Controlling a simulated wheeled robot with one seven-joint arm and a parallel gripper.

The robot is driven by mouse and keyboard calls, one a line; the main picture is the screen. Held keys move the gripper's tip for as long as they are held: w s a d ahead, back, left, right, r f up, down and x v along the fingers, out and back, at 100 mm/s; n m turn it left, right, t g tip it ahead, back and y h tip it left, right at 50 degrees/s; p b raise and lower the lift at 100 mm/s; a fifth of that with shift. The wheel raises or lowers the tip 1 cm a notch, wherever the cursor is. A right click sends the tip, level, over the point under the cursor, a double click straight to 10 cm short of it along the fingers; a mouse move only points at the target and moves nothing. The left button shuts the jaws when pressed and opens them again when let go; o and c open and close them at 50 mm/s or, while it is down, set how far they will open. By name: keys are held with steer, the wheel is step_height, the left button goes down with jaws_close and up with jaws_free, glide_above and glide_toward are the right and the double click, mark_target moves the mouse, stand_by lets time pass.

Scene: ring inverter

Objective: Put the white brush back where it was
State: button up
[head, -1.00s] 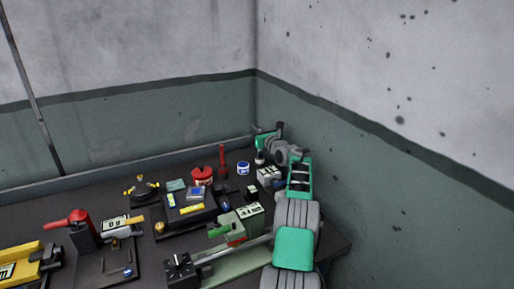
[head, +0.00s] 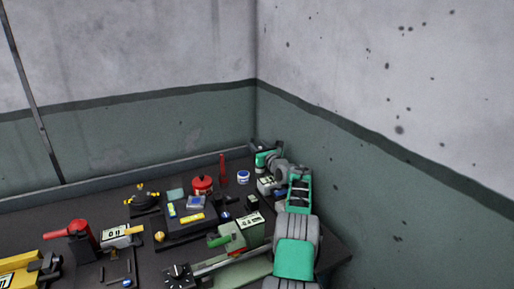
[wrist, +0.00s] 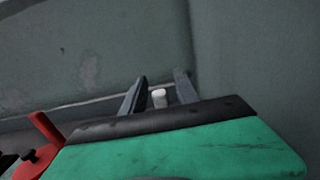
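My gripper (head: 258,149) is at the far right back of the bench, near the wall corner. In the wrist view its two dark fingers (wrist: 159,92) stand apart. A small white cylindrical piece (wrist: 159,98) shows in the gap between them, with space on both sides; its lower part is hidden by the gripper body. It may be the white brush, but too little shows to be sure, and I cannot tell whether it is between the fingers or beyond them. I cannot make out the brush clearly in the head view.
A red bottle (head: 222,168), a white-and-blue jar (head: 243,177), a red can (head: 202,184) and a pale box (head: 266,185) stand near my arm. A green machine (head: 240,236) is in front. Walls close the back and right.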

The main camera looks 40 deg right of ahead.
steer(key=b+v, duration=0.1)
steer(key=v, duration=1.1)
steer(key=shift+r, duration=0.15)
